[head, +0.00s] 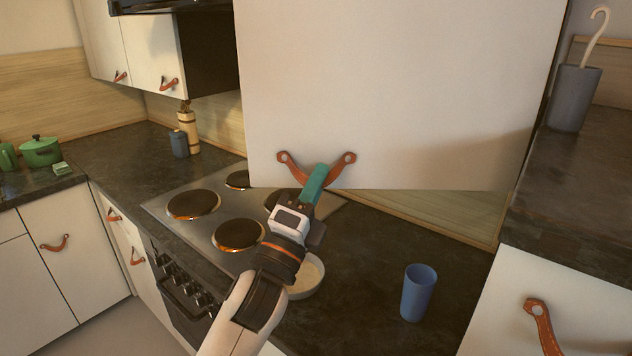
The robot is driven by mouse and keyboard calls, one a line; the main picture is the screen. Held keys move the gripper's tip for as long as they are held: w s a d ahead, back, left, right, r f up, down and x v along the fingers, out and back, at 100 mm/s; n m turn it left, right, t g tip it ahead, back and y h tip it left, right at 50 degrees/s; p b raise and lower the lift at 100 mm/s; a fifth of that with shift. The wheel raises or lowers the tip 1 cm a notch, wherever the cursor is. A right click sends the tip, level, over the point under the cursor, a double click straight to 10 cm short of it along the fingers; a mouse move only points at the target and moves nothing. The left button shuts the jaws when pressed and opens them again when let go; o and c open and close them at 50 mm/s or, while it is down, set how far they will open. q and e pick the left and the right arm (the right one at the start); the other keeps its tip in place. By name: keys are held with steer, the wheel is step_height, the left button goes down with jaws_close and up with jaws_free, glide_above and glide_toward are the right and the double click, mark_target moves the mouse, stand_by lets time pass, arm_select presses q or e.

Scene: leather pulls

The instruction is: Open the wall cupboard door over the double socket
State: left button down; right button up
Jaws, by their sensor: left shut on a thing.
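A large white wall cupboard door (400,80) fills the upper middle of the head view. A brown leather pull (290,163) is fixed by two studs near its lower edge. My left gripper (318,178) comes up from below, with its teal fingers shut on the middle of this pull. I cannot tell from this view whether the door stands ajar. No double socket shows; the wall behind the door is mostly hidden. My right gripper is not in view.
Below are a hob (215,215) with several burners, a pale bowl (308,278) partly behind my arm, and a blue cup (418,292) on the dark worktop. A grey holder (574,98) stands at the right. Other wall cupboards (150,50) hang at the left.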

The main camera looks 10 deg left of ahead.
arm_select(q)
steer(key=c, duration=1.7)
jaws_free()
steer(key=shift+w, duration=0.1)
steer(key=shift+b+v, duration=1.95)
steer(key=shift+v, duration=4.1)
steer(key=shift+f, duration=0.1)
